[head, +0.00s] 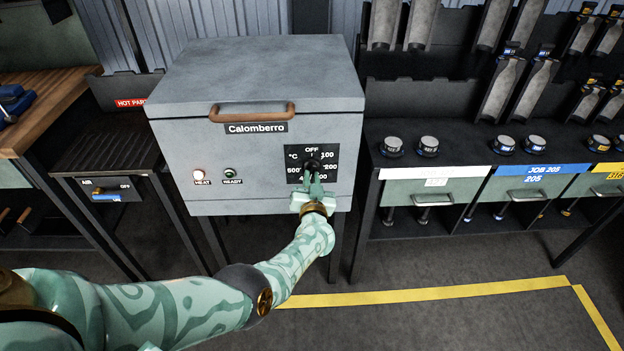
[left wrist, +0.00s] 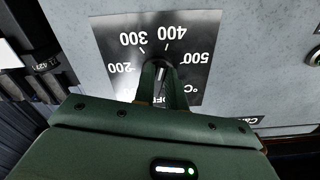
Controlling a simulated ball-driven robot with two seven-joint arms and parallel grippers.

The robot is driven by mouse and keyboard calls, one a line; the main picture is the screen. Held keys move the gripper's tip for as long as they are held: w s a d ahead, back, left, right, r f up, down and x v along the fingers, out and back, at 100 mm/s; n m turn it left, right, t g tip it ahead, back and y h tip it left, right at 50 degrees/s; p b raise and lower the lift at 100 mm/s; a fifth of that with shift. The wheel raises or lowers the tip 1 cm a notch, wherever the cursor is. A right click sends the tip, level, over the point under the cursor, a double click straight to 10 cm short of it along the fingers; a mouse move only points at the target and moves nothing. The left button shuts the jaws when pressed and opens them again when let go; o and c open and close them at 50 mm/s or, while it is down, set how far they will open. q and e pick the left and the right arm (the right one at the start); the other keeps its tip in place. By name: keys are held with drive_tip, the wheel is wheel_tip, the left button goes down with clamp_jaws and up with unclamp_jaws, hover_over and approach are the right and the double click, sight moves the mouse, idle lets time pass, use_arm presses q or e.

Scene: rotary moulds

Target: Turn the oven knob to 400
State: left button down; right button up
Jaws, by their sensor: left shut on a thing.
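The oven (head: 255,120) is a grey box labelled Calomberro with a black dial plate (head: 293,163) on its front. The black knob (head: 312,164) sits at the middle of the plate. My left gripper (head: 314,180) reaches it from below and is shut on it. In the left wrist view the plate (left wrist: 115,35) appears upside down, and the gripper's fingers (left wrist: 163,76) are on either side of the knob (left wrist: 162,66). A pale line on the knob points roughly toward the 400 mark; the fingers partly hide it. My right gripper is out of view.
The HEAT lamp (head: 198,175) glows; the READY lamp (head: 229,173) looks dark green. The lid handle (head: 252,111) is above. A bench with an AIR switch (head: 106,189) stands left, a rack (head: 430,165) right. A yellow floor line (head: 430,294) crosses clear floor.

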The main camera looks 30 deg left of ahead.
use_arm(q)
drive_tip(key=shift+f+m, duration=0.15)
drive_tip(key=shift+m, duration=0.35)
drive_tip(key=c, duration=1.4)
unclamp_jaws()
drive_tip(key=shift+c, duration=0.2)
